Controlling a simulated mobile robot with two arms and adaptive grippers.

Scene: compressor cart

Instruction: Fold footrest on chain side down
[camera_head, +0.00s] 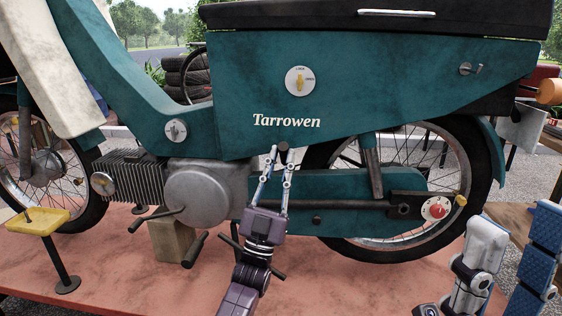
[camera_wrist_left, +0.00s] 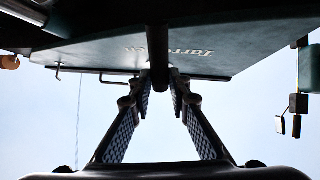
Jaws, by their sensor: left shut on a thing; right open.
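The footrest on the chain side appears to be the dark round rod (camera_head: 283,147) whose end shows between my left fingertips. In the left wrist view the same dark rod (camera_wrist_left: 158,62) runs from the top down between the fingers. My left gripper (camera_head: 277,165) is shut on it, in front of the teal chain cover (camera_head: 340,186) and below the "Tarrowen" lettering. The rod's mount is hidden behind the fingers. Parts of my right arm show at the bottom right, but I cannot see its fingertips.
The moped's round engine cover (camera_head: 198,196) and a dark pedal (camera_head: 194,250) are left of my left gripper. A wooden block (camera_head: 171,240) stands under the engine. A yellow-topped stand (camera_head: 38,221) is at the far left. The reddish platform (camera_head: 130,290) is clear in front.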

